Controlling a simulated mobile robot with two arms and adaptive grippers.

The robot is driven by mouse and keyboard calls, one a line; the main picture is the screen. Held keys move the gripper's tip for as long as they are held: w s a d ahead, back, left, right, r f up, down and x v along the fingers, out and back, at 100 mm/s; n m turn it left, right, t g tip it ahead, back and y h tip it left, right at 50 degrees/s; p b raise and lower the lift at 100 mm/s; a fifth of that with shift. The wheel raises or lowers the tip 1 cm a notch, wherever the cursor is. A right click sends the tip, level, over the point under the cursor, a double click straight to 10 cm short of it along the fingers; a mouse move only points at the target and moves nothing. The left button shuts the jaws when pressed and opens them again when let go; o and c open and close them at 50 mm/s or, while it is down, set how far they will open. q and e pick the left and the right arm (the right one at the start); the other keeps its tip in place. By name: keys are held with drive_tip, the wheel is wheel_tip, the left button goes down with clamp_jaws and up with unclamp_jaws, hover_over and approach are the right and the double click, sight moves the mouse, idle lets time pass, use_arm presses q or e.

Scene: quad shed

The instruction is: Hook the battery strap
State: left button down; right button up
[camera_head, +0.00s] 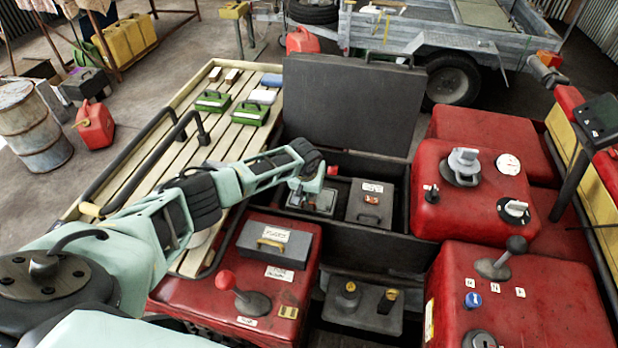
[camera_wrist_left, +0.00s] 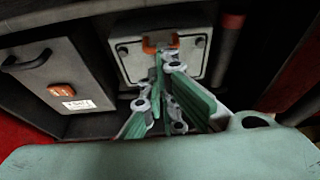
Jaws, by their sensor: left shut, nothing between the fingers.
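My left gripper (camera_head: 312,198) reaches down into the open dark compartment of the red vehicle. In the left wrist view its teal fingers (camera_wrist_left: 164,68) are closed together and appear empty. Just past the tips is a pale grey plate or box face (camera_wrist_left: 126,64) with dark corner bolts. An orange hook-like piece (camera_wrist_left: 160,43) sits on it, close to the fingertips; I cannot tell whether they touch. Beside it is a dark grey box (camera_head: 370,205) with a handle, a white label and red marks, also seen in the left wrist view (camera_wrist_left: 62,78). I cannot clearly identify the strap. My right gripper is out of view.
The raised black lid (camera_head: 350,105) stands behind the compartment. Red body panels (camera_head: 480,170) flank it on the right. A grey case (camera_head: 274,246) lies on the red panel at front left. A slatted wooden rack (camera_head: 185,155) with green boxes lies left, under my arm.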

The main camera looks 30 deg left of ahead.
use_arm(q)
wheel_tip(320, 180, up, 3)
drive_tip(key=shift+s+f+p, duration=0.1)
drive_tip(key=shift+f+p, duration=0.1)
drive_tip(key=shift+p, duration=0.5)
drive_tip(key=s+d+r, duration=0.1)
drive_tip(key=s+r, duration=0.4)
drive_tip(key=r, duration=0.3)
drive_tip(key=shift+s+d+b, duration=0.2)
drive_tip(key=shift+d+b, duration=0.15)
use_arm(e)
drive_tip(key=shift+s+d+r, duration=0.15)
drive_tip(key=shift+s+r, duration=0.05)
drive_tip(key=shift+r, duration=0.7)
